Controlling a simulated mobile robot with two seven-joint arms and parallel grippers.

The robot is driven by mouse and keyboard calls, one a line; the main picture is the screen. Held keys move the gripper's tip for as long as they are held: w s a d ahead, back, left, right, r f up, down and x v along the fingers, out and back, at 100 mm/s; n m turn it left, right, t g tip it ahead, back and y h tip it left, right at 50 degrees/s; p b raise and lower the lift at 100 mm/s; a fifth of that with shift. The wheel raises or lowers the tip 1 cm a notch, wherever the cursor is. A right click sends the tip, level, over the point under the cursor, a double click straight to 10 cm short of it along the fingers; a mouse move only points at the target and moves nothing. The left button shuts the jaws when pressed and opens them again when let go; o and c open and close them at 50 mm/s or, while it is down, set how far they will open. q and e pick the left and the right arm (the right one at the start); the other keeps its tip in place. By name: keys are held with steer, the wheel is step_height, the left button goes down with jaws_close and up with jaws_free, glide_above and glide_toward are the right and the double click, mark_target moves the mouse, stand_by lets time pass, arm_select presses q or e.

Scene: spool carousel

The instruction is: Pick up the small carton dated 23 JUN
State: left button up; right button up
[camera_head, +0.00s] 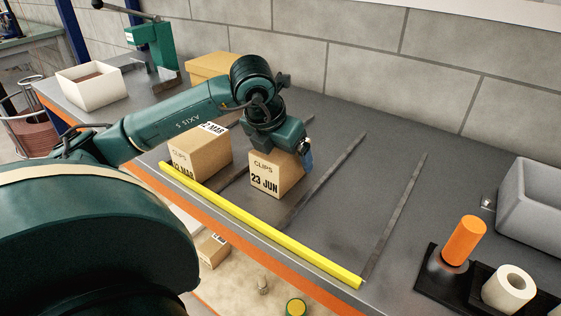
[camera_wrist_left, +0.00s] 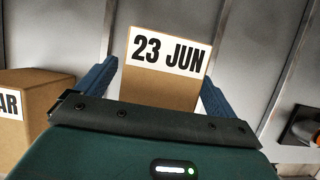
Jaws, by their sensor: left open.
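The small carton dated 23 JUN (camera_head: 272,176) stands upright on the grey bench, with CLIPS printed on its front. My left gripper (camera_head: 284,152) is right above it, with one blue finger visible at its right side. In the left wrist view the 23 JUN label on the carton (camera_wrist_left: 163,90) lies between the two blue fingers of my open left gripper (camera_wrist_left: 158,88). Whether the fingers touch the carton I cannot tell. Another CLIPS carton (camera_head: 200,155), with a MAR date, stands to its left; it also shows in the left wrist view (camera_wrist_left: 40,98). My right gripper is not in view.
A yellow strip (camera_head: 270,232) runs along the bench's front edge. Dark strips (camera_head: 335,170) divide the surface. A black holder (camera_head: 430,285) with an orange cylinder (camera_head: 465,240) and a grey bin (camera_head: 530,205) are at right. A white bin (camera_head: 92,92) is at left. The bench right of the carton is clear.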

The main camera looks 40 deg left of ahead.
arm_select(q)
steer(key=shift+f+b, duration=0.25)
steer(key=shift+b, duration=0.1)
steer(key=shift+c, duration=0.4)
steer(key=c, duration=1.2)
steer(key=shift+c, duration=0.5)
steer(key=shift+r, duration=0.15)
